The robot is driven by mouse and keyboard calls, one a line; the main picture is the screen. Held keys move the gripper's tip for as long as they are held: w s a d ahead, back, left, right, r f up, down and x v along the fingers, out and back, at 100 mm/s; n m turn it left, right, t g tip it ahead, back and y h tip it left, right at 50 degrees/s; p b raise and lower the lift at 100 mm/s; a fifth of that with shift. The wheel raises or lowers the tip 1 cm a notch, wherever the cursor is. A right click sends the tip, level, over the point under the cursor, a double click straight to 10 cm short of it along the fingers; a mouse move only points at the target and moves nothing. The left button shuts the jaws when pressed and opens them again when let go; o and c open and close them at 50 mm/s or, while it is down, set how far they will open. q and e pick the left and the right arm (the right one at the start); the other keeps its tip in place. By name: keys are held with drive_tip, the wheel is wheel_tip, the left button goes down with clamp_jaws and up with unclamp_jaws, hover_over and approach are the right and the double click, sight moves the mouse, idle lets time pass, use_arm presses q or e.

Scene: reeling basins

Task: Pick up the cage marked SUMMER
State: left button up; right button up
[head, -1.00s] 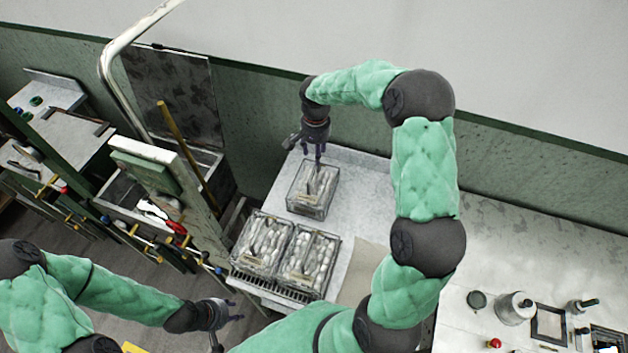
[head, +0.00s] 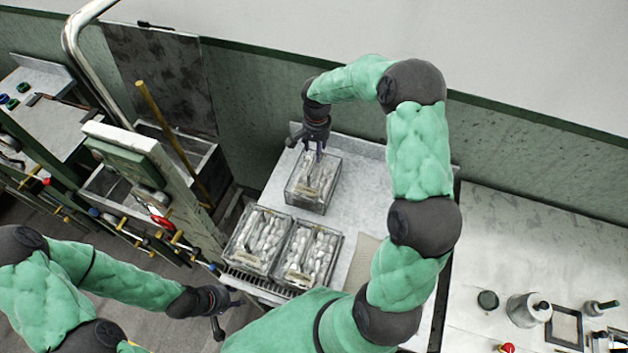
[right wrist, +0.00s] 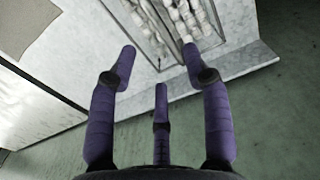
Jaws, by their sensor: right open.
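Three clear-sided wire cages filled with white cocoons stand on the pale counter. The far cage (head: 313,183) stands alone; the near left cage (head: 257,239) and near right cage (head: 309,255) stand side by side. I cannot read any marking, so I cannot tell which is SUMMER. My right gripper (head: 315,155) is open and empty over the back of the far cage. In the right wrist view, its spread fingers (right wrist: 159,65) are near a cage (right wrist: 172,22) at the top, with nothing between them. My left gripper (head: 230,310) is open and empty, low at left, away from the cages.
A dark slatted rack (head: 255,287) lies under the near cages at the counter's front edge. A beige mat (head: 362,262) lies right of them. A post with a green panel (head: 125,160) stands left. Another counter at right holds a metal canister (head: 527,309) and a frame (head: 565,327).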

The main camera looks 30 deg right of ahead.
sight(315, 161)
drive_tip(key=shift+w+a+f+p, duration=0.1)
drive_tip(key=shift+w+f+p, duration=0.1)
drive_tip(key=shift+f, duration=1.45)
drive_tip(key=shift+w+f+p, duration=0.1)
drive_tip(key=shift+f+p, duration=0.1)
drive_tip(key=shift+f, duration=1.45)
drive_tip(key=shift+s, duration=0.1)
drive_tip(key=shift+c, duration=0.3)
clamp_jaws()
